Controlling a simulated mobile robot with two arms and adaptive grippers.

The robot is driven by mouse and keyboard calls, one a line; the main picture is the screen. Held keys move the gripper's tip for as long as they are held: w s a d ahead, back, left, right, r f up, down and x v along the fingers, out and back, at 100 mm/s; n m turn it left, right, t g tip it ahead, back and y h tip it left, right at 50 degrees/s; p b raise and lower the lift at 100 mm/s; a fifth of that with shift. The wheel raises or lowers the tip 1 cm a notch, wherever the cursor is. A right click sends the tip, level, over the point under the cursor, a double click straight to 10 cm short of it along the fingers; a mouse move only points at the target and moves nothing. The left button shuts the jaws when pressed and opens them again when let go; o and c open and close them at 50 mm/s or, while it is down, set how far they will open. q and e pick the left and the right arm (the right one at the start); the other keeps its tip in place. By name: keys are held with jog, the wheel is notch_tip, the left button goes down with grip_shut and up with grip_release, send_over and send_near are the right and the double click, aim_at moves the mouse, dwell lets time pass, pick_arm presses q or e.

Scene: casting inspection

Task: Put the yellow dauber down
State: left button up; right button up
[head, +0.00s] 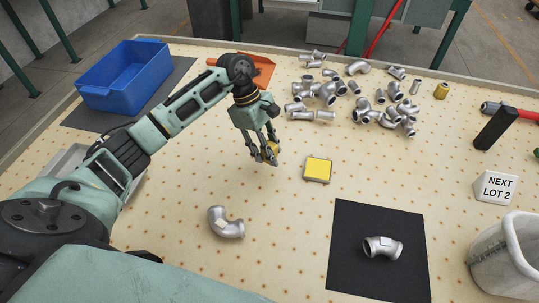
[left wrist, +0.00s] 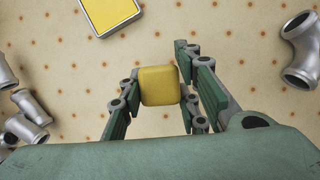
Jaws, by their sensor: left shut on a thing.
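The yellow dauber (head: 272,150) is between the fingers of my left gripper (head: 264,157), which is shut on it. In the left wrist view the dauber (left wrist: 159,86) shows as a yellow block between the two green fingers. The gripper is over the pegboard-like table top, left of a yellow square pad (head: 318,169) in a grey frame. The pad also shows in the left wrist view (left wrist: 109,13), apart from the dauber. I cannot tell exactly how high the dauber is above the table. My right gripper is not in view.
A silver elbow (head: 225,222) lies in front of the gripper, another fitting (head: 382,247) on a black mat (head: 350,275). Many fittings (head: 325,92) are heaped behind. A blue bin (head: 122,95) stands at the back left, a grey bin (head: 500,255) at the right.

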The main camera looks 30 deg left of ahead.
pick_arm(q)
notch_tip(320, 180, down, 3)
jog(key=shift+d+f+p, duration=0.1)
jog(key=shift+f+p, duration=0.05)
jog(key=shift+p, duration=0.25)
jog(key=shift+f, duration=0.1)
jog(key=shift+f+b, duration=0.15)
jog(key=shift+b, duration=0.15)
jog(key=o, duration=1)
